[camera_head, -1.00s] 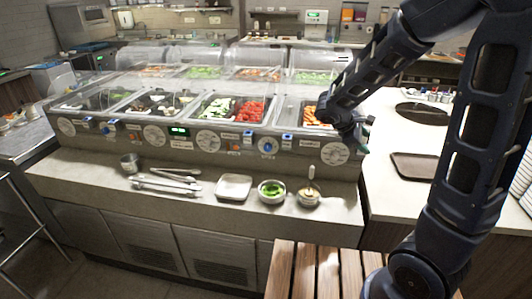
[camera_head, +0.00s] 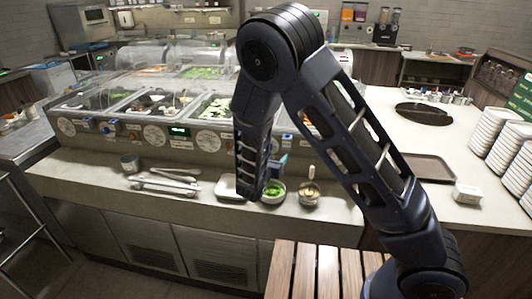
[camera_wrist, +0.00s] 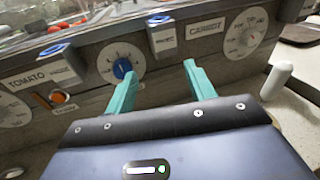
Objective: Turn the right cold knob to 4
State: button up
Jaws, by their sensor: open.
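The left fingertip is just beside the knob's right edge in the picture, and the right fingertip is farther right. In the head view my arm hides this knob, and only a bit of the teal gripper (camera_head: 278,166) shows.
White dials marked Tomato (camera_wrist: 14,108) and Carrot (camera_wrist: 246,32) flank the knob, with blue-topped boxes (camera_wrist: 162,34) and an orange button (camera_wrist: 57,97). Below the panel, the counter holds tongs (camera_head: 165,186), a bowl of green food (camera_head: 272,191) and a smaller bowl (camera_head: 309,193).

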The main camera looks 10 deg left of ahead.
jog(key=s+a+f+n+t+y, duration=0.1)
jog(key=s+a+f+n+y, duration=0.25)
jog(key=a, duration=0.25)
jog(key=w, duration=1.1)
jog(key=shift+w+d+r, duration=0.25)
jog(key=shift+d, duration=0.15)
jog(key=c, duration=1)
